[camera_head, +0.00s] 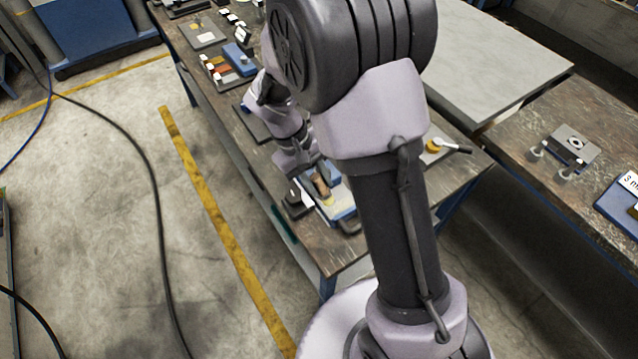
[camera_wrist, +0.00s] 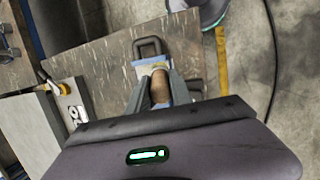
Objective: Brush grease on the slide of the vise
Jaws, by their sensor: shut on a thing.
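My gripper (camera_wrist: 158,88) is shut on the brown handle of a brush (camera_wrist: 160,87) in the wrist view. The brush points away from the palm, and its pale yellowish tip is over or against a blue and light-grey piece (camera_wrist: 143,72) that looks like the vise. I cannot tell whether the tip touches it. In the head view the brown brush handle (camera_head: 321,186) shows under my wrist, above the blue vise (camera_head: 337,207) near the bench's front corner. My fingers are too small and partly hidden there. No grease can be made out.
A dark loop handle (camera_wrist: 148,46) lies beyond the vise. A yellow round part with a black handle (camera_head: 433,146) is on the bench at right. Blocks and a blue fixture (camera_head: 240,60) stand at the far end. The floor to the left is open.

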